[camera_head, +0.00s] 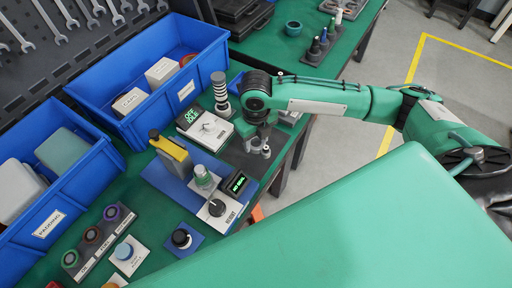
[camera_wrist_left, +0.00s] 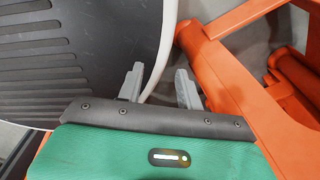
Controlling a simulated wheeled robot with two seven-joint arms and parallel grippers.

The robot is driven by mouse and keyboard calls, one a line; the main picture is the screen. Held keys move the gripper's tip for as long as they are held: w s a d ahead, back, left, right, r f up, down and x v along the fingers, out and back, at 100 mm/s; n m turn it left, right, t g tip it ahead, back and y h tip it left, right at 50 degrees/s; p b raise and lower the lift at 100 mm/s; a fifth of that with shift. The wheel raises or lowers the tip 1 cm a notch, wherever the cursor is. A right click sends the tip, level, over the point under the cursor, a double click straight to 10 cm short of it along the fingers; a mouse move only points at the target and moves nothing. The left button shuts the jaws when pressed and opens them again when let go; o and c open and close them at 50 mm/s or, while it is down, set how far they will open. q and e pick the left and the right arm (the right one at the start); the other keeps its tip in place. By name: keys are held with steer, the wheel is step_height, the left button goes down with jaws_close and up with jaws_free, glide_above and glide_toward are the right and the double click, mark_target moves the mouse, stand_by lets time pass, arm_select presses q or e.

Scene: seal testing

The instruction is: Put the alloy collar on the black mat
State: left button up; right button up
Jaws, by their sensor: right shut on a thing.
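My right gripper (camera_head: 259,140) points down over the green bench near its right edge. It is shut on a small silvery piece (camera_head: 256,146), which looks like the alloy collar; the fingers hide part of it. A dark, flat patch (camera_head: 236,158), seemingly the black mat, lies under and beside the gripper. I cannot tell whether the held piece touches it. My left gripper (camera_wrist_left: 159,88) shows only in the left wrist view. Its two grey fingers are apart with nothing between them.
Left of the gripper are a white dial box (camera_head: 207,128) and a ribbed grey column (camera_head: 220,95). A blue fixture with a yellow-topped post (camera_head: 170,149) and a small display (camera_head: 237,183) stands nearer. Blue bins (camera_head: 150,75) line the back. Orange framework (camera_wrist_left: 215,75) is near my left gripper.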

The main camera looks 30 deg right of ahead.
mark_target(256, 156)
arm_select(q)
steer(key=shift+w+d+r, duration=0.1)
steer(key=shift+w+r, duration=0.15)
arm_select(e)
steer(key=shift+f, duration=2.65)
steer(key=shift+f, duration=0.1)
steer(key=o, duration=0.9)
steer(key=shift+o, duration=0.2)
arm_select(q)
steer(key=shift+w+f+b, duration=0.4)
steer(key=shift+w, duration=0.25)
arm_select(e)
step_height(256, 156, up, 12)
arm_select(q)
steer(key=shift+s, duration=0.3)
